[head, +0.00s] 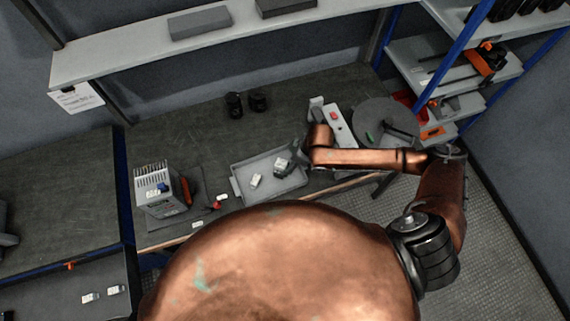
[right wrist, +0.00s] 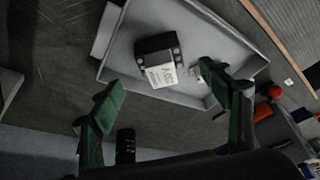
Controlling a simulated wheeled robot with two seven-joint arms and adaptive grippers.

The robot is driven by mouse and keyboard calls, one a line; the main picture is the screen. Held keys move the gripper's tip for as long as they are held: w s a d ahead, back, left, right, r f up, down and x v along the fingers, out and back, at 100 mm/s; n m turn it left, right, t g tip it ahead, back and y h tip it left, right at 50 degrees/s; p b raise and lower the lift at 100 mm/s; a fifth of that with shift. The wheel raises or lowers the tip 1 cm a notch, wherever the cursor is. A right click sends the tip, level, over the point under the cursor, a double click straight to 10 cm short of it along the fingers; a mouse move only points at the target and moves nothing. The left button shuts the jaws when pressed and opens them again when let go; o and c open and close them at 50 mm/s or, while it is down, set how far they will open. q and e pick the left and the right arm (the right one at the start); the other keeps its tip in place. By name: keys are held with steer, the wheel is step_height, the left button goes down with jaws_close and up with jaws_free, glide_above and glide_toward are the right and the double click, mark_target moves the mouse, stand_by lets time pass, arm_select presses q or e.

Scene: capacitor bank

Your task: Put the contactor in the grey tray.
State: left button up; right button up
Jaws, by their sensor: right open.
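The contactor (right wrist: 158,60), a black block with a white printed face, sits inside the grey tray (right wrist: 110,62) near one of its walls in the right wrist view. In the head view the contactor (head: 283,165) is at the right part of the grey tray (head: 240,192). My right gripper (right wrist: 166,84) is open, its green-tipped fingers spread apart with nothing held between them. The contactor lies just beyond the fingertips. In the head view the right gripper (head: 300,161) is beside the contactor, small and partly hidden by my wrist. My left gripper is not in view.
A small white part (head: 256,180) also lies in the tray. A metal-cased unit (head: 158,188) stands left on the bench, near red and orange items. Two black cylinders (head: 246,102) stand at the back. A round grey disc (head: 385,122) is at right. A shelf (head: 130,60) runs above.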

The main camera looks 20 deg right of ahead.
steer(key=shift+v, duration=1.95)
